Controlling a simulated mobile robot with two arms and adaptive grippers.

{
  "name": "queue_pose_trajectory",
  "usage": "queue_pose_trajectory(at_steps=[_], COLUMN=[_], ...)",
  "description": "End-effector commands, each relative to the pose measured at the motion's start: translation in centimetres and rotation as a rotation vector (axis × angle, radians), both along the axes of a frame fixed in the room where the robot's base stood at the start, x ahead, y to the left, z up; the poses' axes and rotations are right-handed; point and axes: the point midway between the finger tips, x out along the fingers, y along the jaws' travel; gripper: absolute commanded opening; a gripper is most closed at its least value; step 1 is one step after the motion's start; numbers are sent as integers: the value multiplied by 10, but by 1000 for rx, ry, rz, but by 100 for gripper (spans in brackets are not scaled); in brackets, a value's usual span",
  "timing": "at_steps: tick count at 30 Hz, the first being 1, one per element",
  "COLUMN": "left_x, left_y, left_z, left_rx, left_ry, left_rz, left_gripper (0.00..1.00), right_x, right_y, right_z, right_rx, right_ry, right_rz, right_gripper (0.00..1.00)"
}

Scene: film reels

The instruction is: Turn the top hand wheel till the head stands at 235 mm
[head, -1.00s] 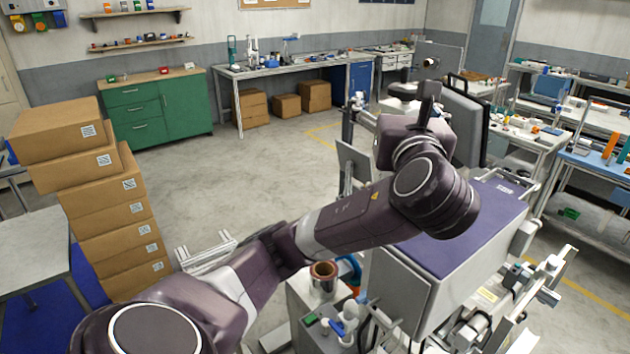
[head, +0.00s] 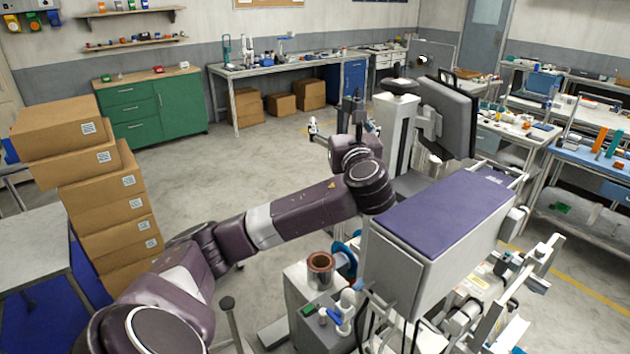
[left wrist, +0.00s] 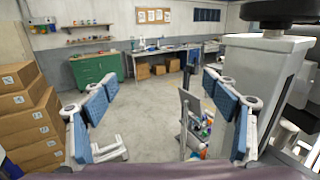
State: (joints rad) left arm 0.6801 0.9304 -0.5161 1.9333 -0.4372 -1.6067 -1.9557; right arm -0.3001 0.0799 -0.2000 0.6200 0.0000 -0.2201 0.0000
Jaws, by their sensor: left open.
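The top hand wheel (head: 399,86) looks like a dark flat disc on a pale upright column (head: 393,130) in the head view. It also shows, cut off by the top edge, at the upper right of the left wrist view (left wrist: 285,11). My left gripper (head: 340,128) is just left of the column, lower than the wheel and apart from it. In the left wrist view its blue-padded fingers (left wrist: 160,82) are spread wide with nothing between them. No millimetre scale is readable. My right gripper is not in view.
A grey machine with a purple top (head: 445,212) stands right of my arm, and a dark monitor (head: 447,115) stands right of the column. A copper-coloured cup-like part (head: 321,262) is below my forearm. Stacked cardboard boxes (head: 110,215) stand left. Floor beyond the arm is clear.

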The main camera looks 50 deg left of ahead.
Motion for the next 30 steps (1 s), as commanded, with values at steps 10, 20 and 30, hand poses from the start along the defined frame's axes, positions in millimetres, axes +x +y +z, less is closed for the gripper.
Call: queue_pose_trajectory(at_steps=[10,20,30], left_x=[16,22,20], left_y=[35,65,92], left_z=[-60,-120,-178], left_rx=[-99,-207,-317], left_ry=[-18,-43,-72], left_rz=[-4,-3,9], left_gripper=[79,79,79], right_x=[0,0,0], right_y=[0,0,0], right_z=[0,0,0], right_rx=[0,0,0], right_ry=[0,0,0], right_rz=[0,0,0], right_gripper=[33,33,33])
